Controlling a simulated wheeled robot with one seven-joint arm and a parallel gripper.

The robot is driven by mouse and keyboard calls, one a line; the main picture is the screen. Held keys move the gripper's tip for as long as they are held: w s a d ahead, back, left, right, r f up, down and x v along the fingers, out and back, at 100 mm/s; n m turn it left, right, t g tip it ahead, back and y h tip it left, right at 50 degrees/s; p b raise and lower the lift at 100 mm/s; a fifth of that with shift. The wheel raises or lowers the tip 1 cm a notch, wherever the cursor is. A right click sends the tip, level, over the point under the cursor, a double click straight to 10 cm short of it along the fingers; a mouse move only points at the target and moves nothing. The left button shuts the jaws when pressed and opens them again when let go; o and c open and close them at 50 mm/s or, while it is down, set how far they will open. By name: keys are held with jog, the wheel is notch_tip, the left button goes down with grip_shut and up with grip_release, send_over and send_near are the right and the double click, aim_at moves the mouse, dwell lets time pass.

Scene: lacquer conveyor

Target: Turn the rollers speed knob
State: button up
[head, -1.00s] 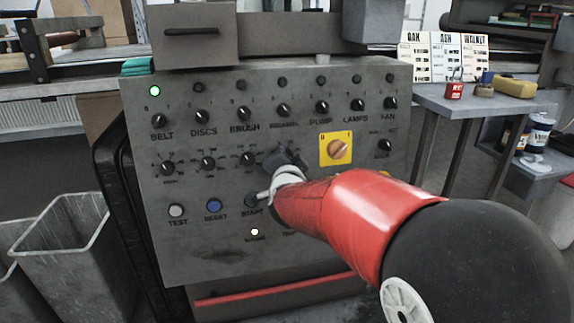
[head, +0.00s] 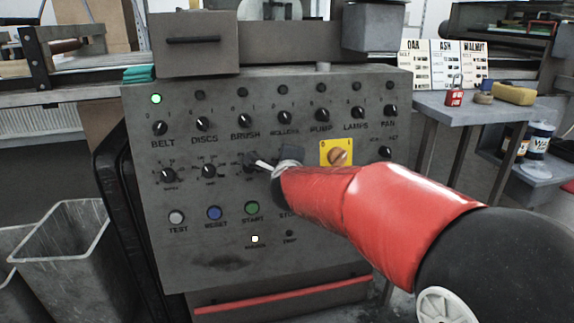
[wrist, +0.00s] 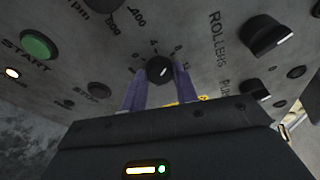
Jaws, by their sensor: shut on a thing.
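The rollers speed knob (wrist: 159,69) is a small round black knob with a numbered scale around it, near the ROLLERS label in the wrist view. My gripper (wrist: 160,73) is shut on it, with one purple finger on each side. A pale mark shows on the knob's face. In the head view my gripper (head: 291,154) is against the second row of the panel, below the ROLLERS switch (head: 284,117), and it hides the knob there.
The grey control panel (head: 225,250) has several other knobs close by. A yellow-plated switch (head: 338,153) is just right of my gripper, and the green START button (head: 251,208) is below left. Bins (head: 65,240) stand left; a side table (head: 430,100) stands right.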

jog(key=shift+m, duration=1)
jog(key=shift+g+y, duration=0.3)
jog(key=shift+g, duration=0.1)
jog(key=o, duration=1)
jog(key=shift+c, duration=0.2)
jog(key=p+v, duration=0.2)
jog(key=v, duration=0.6)
